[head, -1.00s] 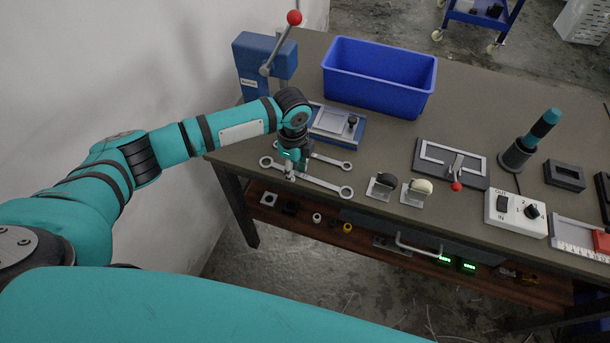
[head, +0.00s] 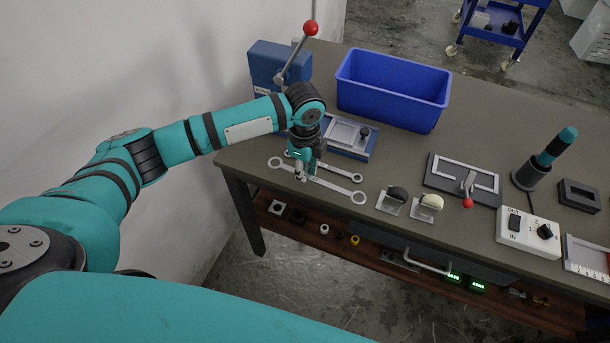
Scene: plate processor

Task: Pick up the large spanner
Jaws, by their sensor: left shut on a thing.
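The large spanner (head: 336,187) is a long grey double-ended ring spanner at the left front of the bench. My left gripper (head: 301,178) points down and is shut on its shaft, left of the middle. The spanner appears slightly raised off the bench top, roughly level. A smaller spanner (head: 340,170) lies just behind it on the bench, partly hidden by the gripper. My right gripper is not in view.
A blue fixture (head: 345,135) and blue bin (head: 390,92) stand behind. A blue press with a red-knobbed lever (head: 280,66) is at the back left. Two small stands (head: 393,200) (head: 427,206) sit right of the spanner. The bench's front edge is close.

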